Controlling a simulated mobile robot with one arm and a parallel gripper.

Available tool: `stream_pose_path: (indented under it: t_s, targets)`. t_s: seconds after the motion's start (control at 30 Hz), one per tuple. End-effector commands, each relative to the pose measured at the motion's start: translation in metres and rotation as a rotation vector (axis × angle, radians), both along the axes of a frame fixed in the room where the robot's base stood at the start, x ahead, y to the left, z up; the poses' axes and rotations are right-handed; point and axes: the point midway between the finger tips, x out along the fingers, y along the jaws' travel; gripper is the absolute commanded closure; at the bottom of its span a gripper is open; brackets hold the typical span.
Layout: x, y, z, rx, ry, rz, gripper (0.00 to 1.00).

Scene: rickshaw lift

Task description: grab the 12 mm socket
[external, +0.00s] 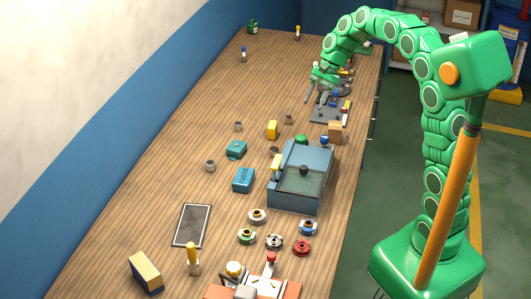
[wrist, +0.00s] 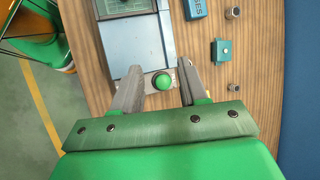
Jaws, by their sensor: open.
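Several small grey metal cylinders that look like sockets stand on the wooden bench. In the external view one is near the teal box (external: 210,165), one is farther back (external: 238,126) and one is to the right of the yellow block (external: 289,119). No size marking is readable, so I cannot tell which is 12 mm. My gripper (external: 315,103) is open and empty above the far right bench; its fingers also show in the wrist view (wrist: 160,92).
A blue machine with a glass lid (external: 300,190) stands at the bench's right edge. A green knob (wrist: 162,81) appears between my fingers. A teal box (external: 236,150), blue fuse box (external: 243,180) and yellow block (external: 272,129) are nearby. The left bench is mostly clear.

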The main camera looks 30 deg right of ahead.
Motion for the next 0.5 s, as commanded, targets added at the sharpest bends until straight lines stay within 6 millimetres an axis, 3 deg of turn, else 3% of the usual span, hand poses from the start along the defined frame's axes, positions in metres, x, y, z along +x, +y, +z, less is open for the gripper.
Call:
stream_pose_path:
  t_s: [0.1,0.5]
  targets:
    - [0.029,0.006,-0.006,0.033,0.017,-0.046,0.57]
    - [0.113,0.022,-0.029,0.141,0.093,-0.196,0.57]
